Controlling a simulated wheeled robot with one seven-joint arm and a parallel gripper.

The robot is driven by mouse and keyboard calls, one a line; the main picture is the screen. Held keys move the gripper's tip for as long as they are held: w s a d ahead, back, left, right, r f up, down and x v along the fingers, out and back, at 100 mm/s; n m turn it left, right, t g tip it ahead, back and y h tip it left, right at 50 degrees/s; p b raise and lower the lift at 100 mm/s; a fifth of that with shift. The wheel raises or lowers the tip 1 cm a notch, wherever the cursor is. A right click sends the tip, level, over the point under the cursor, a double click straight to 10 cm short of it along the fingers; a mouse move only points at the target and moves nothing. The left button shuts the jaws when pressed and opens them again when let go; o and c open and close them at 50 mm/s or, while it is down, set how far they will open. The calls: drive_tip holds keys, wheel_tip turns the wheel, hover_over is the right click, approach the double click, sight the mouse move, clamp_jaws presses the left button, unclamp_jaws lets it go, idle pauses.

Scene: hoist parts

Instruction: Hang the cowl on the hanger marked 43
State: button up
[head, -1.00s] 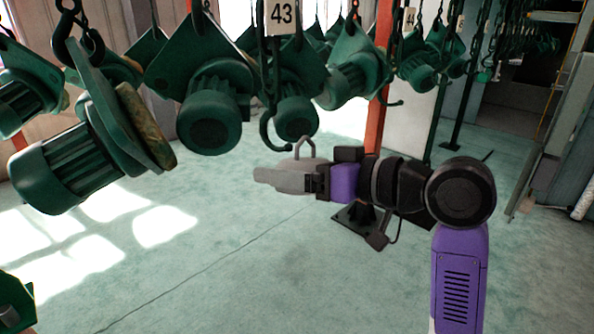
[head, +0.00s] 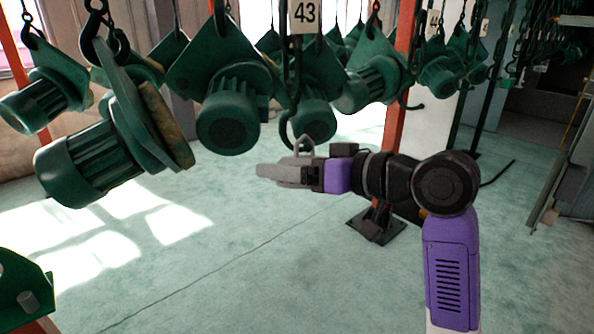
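The white tag marked 43 (head: 304,14) hangs at the top of the head view. Below it a dark green hook (head: 286,134) curves open at its lower end, beside hanging green motor parts. My gripper (head: 285,176) points left just under this hook. It appears shut on a small grey piece, seemingly the cowl (head: 297,157), with a pointed loop on top. The loop is close to the hook's lower end in the picture; I cannot tell whether they touch or how they differ in depth. The fingers partly hide the cowl.
Large green motors hang at the left (head: 95,165) and in the middle (head: 228,115), close around the hook. An orange post (head: 392,110) stands behind my arm on a dark foot. The floor (head: 230,270) below is clear.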

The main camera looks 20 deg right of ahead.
drive_tip(key=shift+w+a+f+b, duration=0.15)
drive_tip(key=shift+w+f+b, duration=0.2)
drive_tip(key=shift+w+b, duration=0.15)
drive_tip(key=w+b, duration=0.1)
drive_tip(key=t+b, duration=0.1)
drive_tip(key=b, duration=0.1)
drive_tip(key=shift+w+a+f, duration=0.15)
drive_tip(key=shift+w+a, duration=0.05)
drive_tip(key=shift+w, duration=0.2)
drive_tip(key=shift+w+a+t, duration=0.1)
drive_tip(key=shift+w+t, duration=0.1)
drive_tip(key=shift+t, duration=0.1)
drive_tip(key=shift+f+b, duration=0.3)
drive_tip(key=shift+b, duration=0.05)
idle(0.6)
drive_tip(key=o, duration=1.5)
drive_tip(key=shift+c, duration=0.2)
